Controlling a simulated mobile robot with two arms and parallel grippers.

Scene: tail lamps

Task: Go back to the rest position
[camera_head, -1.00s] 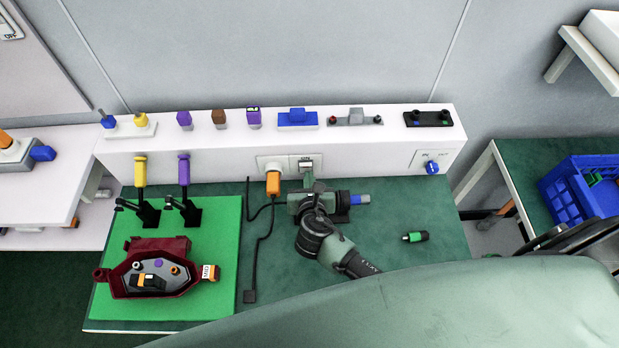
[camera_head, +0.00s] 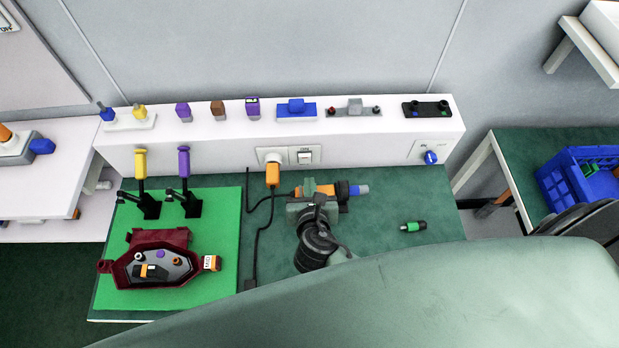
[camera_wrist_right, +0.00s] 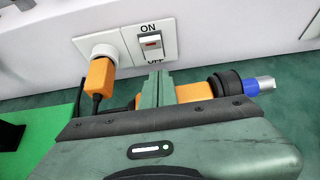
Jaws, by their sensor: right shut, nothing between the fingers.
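My right gripper (camera_head: 306,199) is over the green bench top, just in front of the wall socket and switch. In the right wrist view its fingers (camera_wrist_right: 156,90) are shut together with nothing between them, below the ON/OFF switch (camera_wrist_right: 151,42). An orange and black tool with a blue end (camera_head: 340,190) lies on the bench beyond the gripper, partly hidden by it. The tool also shows behind the fingers in the right wrist view (camera_wrist_right: 195,92). My left gripper is not in view.
An orange plug (camera_head: 272,175) sits in the socket, its black cable running down the bench. A dark red lamp housing (camera_head: 150,275) lies on the green mat (camera_head: 222,225) at left. A green-black piece (camera_head: 413,226) lies right. A white ledge (camera_head: 350,140) runs behind.

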